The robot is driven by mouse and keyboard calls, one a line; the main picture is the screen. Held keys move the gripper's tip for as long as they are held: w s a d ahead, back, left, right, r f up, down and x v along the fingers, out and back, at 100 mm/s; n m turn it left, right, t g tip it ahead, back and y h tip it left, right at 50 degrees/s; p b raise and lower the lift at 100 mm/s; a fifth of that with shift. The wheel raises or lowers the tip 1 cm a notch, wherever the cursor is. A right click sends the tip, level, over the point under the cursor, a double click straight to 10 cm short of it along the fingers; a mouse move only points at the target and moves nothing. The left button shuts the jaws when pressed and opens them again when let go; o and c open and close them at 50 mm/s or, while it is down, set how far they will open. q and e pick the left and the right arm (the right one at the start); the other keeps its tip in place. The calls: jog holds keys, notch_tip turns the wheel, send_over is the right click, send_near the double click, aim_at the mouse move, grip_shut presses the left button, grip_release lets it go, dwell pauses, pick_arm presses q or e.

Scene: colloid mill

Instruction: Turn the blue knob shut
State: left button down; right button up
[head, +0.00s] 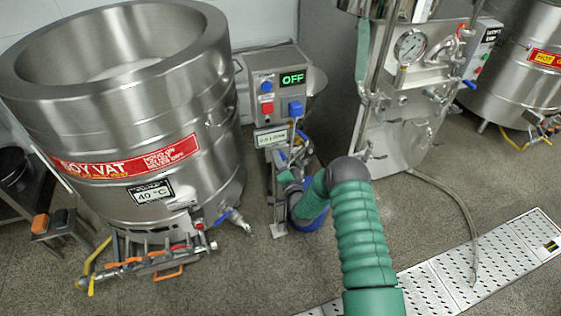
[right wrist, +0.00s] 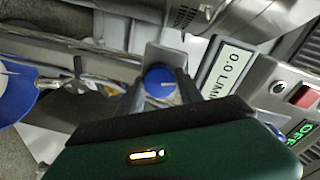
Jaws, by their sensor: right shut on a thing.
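A round blue knob (right wrist: 158,81) sits between the two dark fingers of my right gripper (right wrist: 160,92) in the right wrist view. The gripper is shut on it. In the head view my right gripper (head: 291,160) reaches in just below the small flow display, and the knob is hidden or too small to make out there. The flow display (right wrist: 222,76), reading 0.0 L/MIN, is beside the knob in the wrist view; it also shows in the head view (head: 271,137). My left gripper is not in view.
A control box (head: 281,88) with a green OFF display, buttons and a blue switch stands above the display. The big steel soy vat (head: 125,105) is on the left. A steel machine with a gauge (head: 411,46) is on the right. A floor grate (head: 480,262) lies front right.

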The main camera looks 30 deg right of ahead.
jog(key=shift+s+a+f+m, duration=0.1)
jog(key=shift+f+m, duration=0.1)
jog(key=shift+m, duration=0.65)
jog(key=shift+s+f+m, duration=0.1)
jog(key=shift+f+m, duration=0.1)
jog(key=shift+m, duration=0.65)
jog(key=shift+w, duration=0.1)
jog(key=o, duration=1.3)
jog(key=shift+o, duration=0.2)
jog(key=shift+w+r, duration=0.1)
jog(key=shift+r, duration=0.1)
jog(key=p+v, duration=0.3)
jog(key=v, duration=1.3)
jog(key=shift+s, duration=0.45)
